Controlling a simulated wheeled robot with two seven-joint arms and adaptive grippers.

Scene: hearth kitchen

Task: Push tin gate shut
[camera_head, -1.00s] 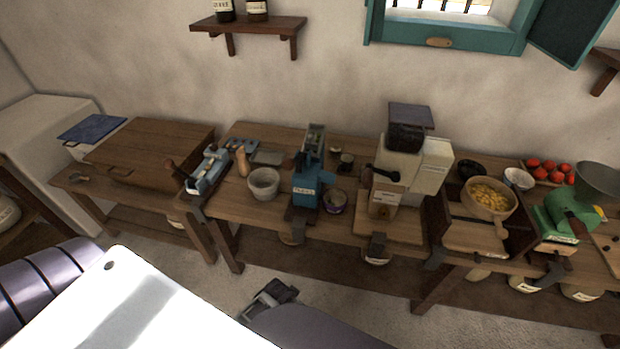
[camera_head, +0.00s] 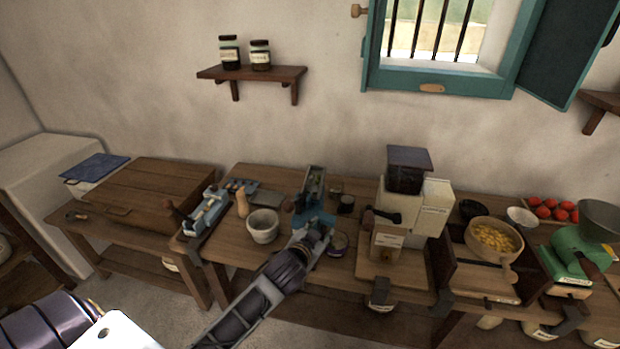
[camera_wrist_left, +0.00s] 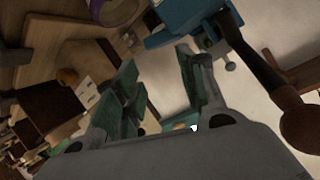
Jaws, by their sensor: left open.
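The blue tin machine (camera_head: 312,193) stands on the middle workbench, with an upright open-topped part. My left gripper (camera_head: 319,234) is in front of its lower body and hides most of it, so I cannot make out the gate or how far it stands open. In the left wrist view, part of the blue machine (camera_wrist_left: 182,22) shows beyond the fingers, with a dark wooden handle (camera_wrist_left: 262,60) at right. My left gripper (camera_wrist_left: 160,78) is open there, with nothing between its fingers. Contact with the machine cannot be told. My right gripper is not in view.
A pale bowl (camera_head: 263,227) stands just left of the gripper. A small purple-banded pot (camera_head: 338,243) is close on its right. A cream mill (camera_head: 400,210) stands further right.

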